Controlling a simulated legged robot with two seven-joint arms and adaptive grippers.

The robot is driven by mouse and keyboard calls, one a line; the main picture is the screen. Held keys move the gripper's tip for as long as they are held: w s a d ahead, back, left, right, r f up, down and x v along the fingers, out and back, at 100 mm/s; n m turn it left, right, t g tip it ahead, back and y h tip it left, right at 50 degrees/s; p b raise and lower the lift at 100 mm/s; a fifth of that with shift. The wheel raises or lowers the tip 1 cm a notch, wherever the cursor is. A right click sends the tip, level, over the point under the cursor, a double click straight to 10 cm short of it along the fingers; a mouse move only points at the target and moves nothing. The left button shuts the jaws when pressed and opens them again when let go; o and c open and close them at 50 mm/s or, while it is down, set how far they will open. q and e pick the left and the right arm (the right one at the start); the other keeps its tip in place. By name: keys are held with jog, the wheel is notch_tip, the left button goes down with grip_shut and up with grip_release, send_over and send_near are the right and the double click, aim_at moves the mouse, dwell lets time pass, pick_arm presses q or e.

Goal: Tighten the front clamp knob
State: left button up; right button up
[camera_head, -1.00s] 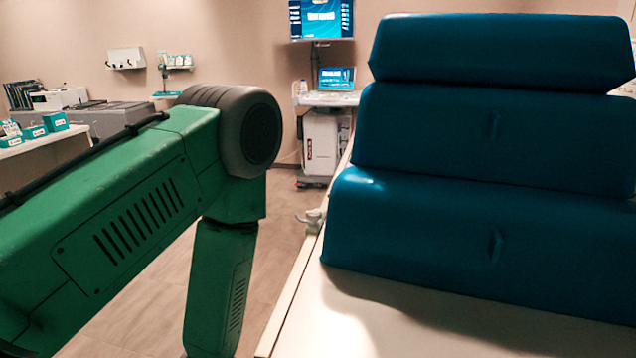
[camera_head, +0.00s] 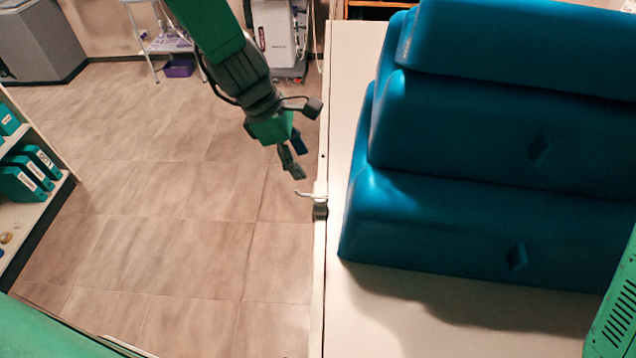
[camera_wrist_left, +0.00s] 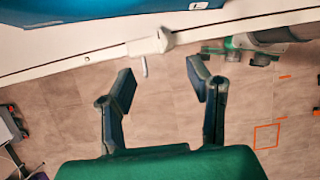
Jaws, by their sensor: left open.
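A pale clamp (camera_head: 320,209) with a thin lever-like knob (camera_head: 308,195) sits on the left edge of the table. In the left wrist view the clamp (camera_wrist_left: 150,44) hangs at the table edge, with its lever (camera_wrist_left: 145,67) pointing down. My left gripper (camera_head: 296,158) is open and empty just beyond the clamp, over the floor side of the edge. In the left wrist view its fingers (camera_wrist_left: 161,84) are spread apart; the lever lies ahead of the gap between them, nearer the left finger, and appears clear of both. My right gripper is not in view.
Stacked blue cushions (camera_head: 470,220) stand on the white table (camera_head: 400,310), right of the clamp. Bare floor (camera_head: 170,230) lies left of the table. A shelf with green boxes (camera_head: 20,185) is at the far left. A white cart (camera_head: 280,40) stands behind.

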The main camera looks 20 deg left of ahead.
aim_at(320, 195)
pick_arm(q)
jog(key=x, duration=0.7)
jog(key=a+x, duration=0.1)
jog(key=x, duration=0.3)
jog(key=shift+w+f, duration=0.1)
jog(key=shift+f, duration=0.1)
jog(key=shift+w+d+f, duration=0.1)
jog(key=shift+d+f, duration=0.35)
jog(key=shift+d, duration=0.1)
jog(key=shift+a, duration=0.15)
grip_shut()
